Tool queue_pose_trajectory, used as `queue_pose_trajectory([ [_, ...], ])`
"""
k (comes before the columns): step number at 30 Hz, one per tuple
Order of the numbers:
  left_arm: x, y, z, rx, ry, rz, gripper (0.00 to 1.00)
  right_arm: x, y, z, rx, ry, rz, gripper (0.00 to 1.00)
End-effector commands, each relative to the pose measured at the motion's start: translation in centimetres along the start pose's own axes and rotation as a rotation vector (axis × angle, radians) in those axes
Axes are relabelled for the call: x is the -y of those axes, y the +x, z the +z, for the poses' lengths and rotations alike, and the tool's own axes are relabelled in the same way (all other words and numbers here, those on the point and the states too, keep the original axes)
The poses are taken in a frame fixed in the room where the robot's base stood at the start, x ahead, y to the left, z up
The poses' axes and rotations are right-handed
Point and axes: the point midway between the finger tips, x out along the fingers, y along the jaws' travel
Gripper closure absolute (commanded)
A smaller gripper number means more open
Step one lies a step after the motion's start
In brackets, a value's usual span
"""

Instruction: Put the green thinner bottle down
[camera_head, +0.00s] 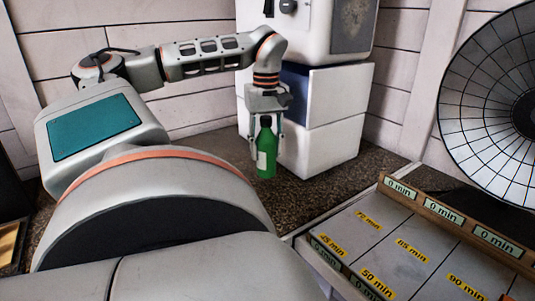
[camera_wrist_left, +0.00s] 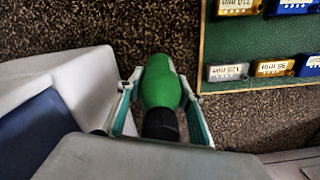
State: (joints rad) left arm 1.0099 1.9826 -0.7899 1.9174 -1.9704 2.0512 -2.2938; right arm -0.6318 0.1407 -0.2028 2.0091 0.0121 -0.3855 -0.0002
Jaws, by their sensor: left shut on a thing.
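The green thinner bottle (camera_head: 267,158) is upright with a dark cap and a pale label in the head view. My left gripper (camera_head: 267,138) comes down from above and is shut on it, one finger on each side. In the left wrist view the bottle (camera_wrist_left: 160,84) shows cap-first between the fingers of the left gripper (camera_wrist_left: 163,98). Its base is over the brown speckled surface (camera_head: 215,165); I cannot tell whether it touches. My right gripper is not in view.
A white and blue cabinet (camera_head: 335,115) stands close behind the bottle. A tray with time labels (camera_head: 375,235) lies at the lower right. In the left wrist view a green board (camera_wrist_left: 235,45) with label blocks is right of the bottle. Bare speckled surface lies around it.

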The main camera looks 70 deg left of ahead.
Motion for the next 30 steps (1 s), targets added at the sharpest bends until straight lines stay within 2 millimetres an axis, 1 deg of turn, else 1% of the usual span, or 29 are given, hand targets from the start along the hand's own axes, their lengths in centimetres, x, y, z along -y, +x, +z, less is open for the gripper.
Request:
queue_pose_trajectory([
  [6,-0.1,2.9,0.1,0.002,0.002,-0.001,0.86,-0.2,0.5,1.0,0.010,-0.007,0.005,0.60],
  [9,-0.1,3.8,0.1,0.001,0.002,-0.001,0.86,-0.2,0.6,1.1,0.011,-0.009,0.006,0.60],
  [18,-0.1,3.9,0.0,0.000,0.001,0.000,0.86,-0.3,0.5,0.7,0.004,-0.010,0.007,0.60],
  [22,0.0,4.2,0.1,0.001,0.000,-0.002,0.86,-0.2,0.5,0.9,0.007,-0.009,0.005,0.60],
  [23,0.0,4.2,0.1,0.002,0.000,-0.001,0.56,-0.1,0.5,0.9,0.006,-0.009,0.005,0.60],
  [24,0.0,4.2,0.1,0.001,0.000,-0.001,0.47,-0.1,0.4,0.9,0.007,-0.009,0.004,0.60],
  [30,0.0,4.2,0.1,0.001,0.001,-0.001,0.47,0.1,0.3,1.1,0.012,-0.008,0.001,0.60],
])
